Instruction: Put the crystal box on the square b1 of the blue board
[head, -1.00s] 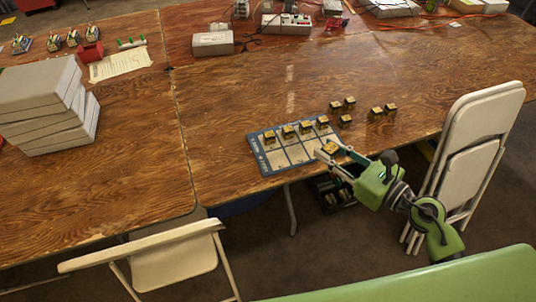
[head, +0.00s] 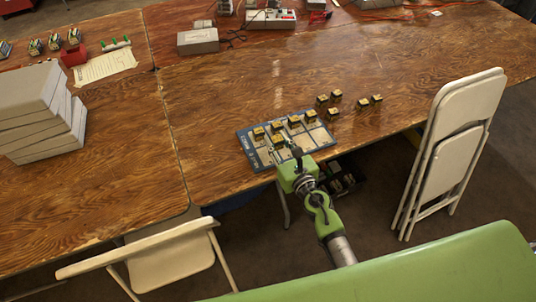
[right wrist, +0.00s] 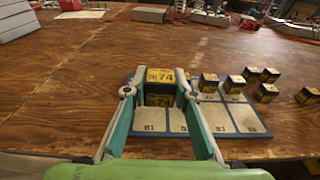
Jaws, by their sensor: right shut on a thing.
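My right gripper (head: 286,147) is shut on a small black-and-yellow crystal box (head: 278,140). In the right wrist view the crystal box (right wrist: 161,76), marked 74, sits between the two fingers of the right gripper (right wrist: 156,90). The blue board (head: 246,142) lies near the table's front edge, with pale squares. Its back row bears several similar boxes (head: 294,121). The held box is over the left part of the board, behind the bare square b1 (right wrist: 149,122) in the wrist view. I cannot tell if it touches the board. My left gripper is not in view.
Several loose boxes (head: 334,112) lie right of the board. White cartons (head: 40,110) are stacked at the far left. Folding chairs stand in front of the table (head: 165,262) and at the right (head: 450,140). The table behind the board is clear.

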